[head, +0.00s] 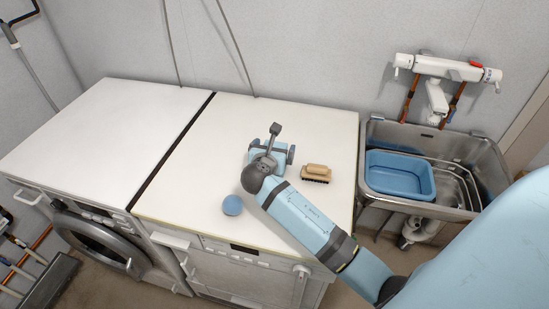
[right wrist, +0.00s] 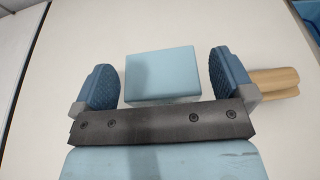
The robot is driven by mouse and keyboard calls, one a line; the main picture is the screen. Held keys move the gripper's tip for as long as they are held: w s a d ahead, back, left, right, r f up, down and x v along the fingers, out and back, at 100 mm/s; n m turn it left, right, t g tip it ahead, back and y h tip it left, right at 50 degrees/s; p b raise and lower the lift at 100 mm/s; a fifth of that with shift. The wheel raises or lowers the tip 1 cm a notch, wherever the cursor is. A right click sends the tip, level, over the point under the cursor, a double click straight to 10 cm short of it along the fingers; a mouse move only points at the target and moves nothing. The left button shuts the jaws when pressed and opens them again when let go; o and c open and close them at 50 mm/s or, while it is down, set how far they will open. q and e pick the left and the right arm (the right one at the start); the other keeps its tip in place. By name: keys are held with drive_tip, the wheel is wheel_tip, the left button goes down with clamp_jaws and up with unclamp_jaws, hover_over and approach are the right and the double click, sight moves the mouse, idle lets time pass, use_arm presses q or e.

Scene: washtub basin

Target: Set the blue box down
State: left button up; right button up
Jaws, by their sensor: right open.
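The light blue box (right wrist: 162,75) lies on the white worktop (head: 320,122) in the right wrist view, between the two fingers of my right gripper. The right gripper (head: 271,153) is open, with a gap between each dark blue finger and the box. In the head view the gripper is over the right-hand worktop, and my own wrist and gripper largely hide the box. My left gripper is not in view.
A wooden brush (head: 316,173) lies just right of the gripper. A blue ball (head: 232,205) sits near the worktop's front edge. A metal sink (head: 462,146) holding a blue basin (head: 399,176) stands to the right. The left worktop (head: 100,125) is clear.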

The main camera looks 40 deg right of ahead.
drive_tip(key=shift+w+d+f, duration=0.2)
drive_tip(key=shift+w+d, duration=0.05)
drive_tip(key=shift+d, duration=0.05)
drive_tip(key=shift+c, duration=0.2)
drive_tip(key=c, duration=1.1)
drive_tip(key=shift+o, duration=0.2)
drive_tip(key=shift+r, duration=0.1)
wheel_tip(320, 180, up, 20)
drive_tip(key=p, duration=0.1)
drive_tip(key=s+a+f+n+t+y+p, duration=0.5)
drive_tip(key=s+a+n+y, duration=0.4)
drive_tip(key=s+a+y, duration=0.2)
drive_tip(key=shift+s+a+f+n+p, duration=0.15)
drive_tip(key=shift+a+f+n+p, duration=0.3)
drive_tip(key=shift+a+f, duration=0.4)
